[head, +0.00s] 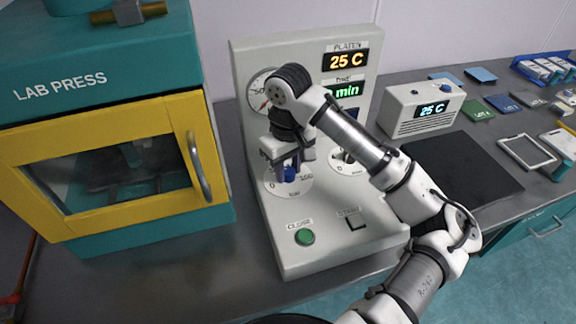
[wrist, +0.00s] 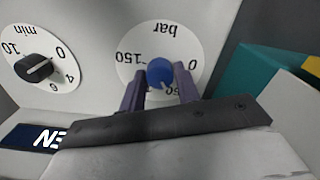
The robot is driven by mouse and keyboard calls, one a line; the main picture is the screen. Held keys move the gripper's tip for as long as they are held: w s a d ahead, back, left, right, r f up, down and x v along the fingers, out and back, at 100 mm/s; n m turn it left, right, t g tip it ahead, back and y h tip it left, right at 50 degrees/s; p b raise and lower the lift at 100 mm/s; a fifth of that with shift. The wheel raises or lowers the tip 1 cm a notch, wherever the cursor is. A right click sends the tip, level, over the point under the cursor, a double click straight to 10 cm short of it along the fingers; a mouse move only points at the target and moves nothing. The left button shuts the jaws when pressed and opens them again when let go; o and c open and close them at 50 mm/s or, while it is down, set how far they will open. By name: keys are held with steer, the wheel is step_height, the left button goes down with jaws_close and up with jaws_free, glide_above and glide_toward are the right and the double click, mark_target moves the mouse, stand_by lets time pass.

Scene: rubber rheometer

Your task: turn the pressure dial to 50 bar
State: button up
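The pressure dial (wrist: 160,73) is a blue knob on a round white scale (wrist: 126,62) marked "bar", with 0 and 150 readable, upside down in the wrist view. A pale pointer mark on the knob points down and slightly right, near a numeral partly hidden by a finger. In the head view the blue knob (head: 289,174) shows between the fingers, low on the left of the machine's panel. My gripper (wrist: 160,78) has one purple-grey finger on each side of the knob, and both appear to touch it. The lower part of the scale is hidden behind the fingers.
A black timer dial (wrist: 36,69) marked "min" is beside the pressure scale. The green CLOSE button (head: 305,237) and START button (head: 355,223) sit below on the sloped panel. The teal and yellow lab press (head: 105,160) stands close on the left.

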mark_target(288, 171)
steer(key=o, duration=0.4)
step_height(288, 171, up, 14)
steer(key=shift+f+b, duration=0.1)
steer(key=shift+b, duration=0.4)
stand_by(0.3)
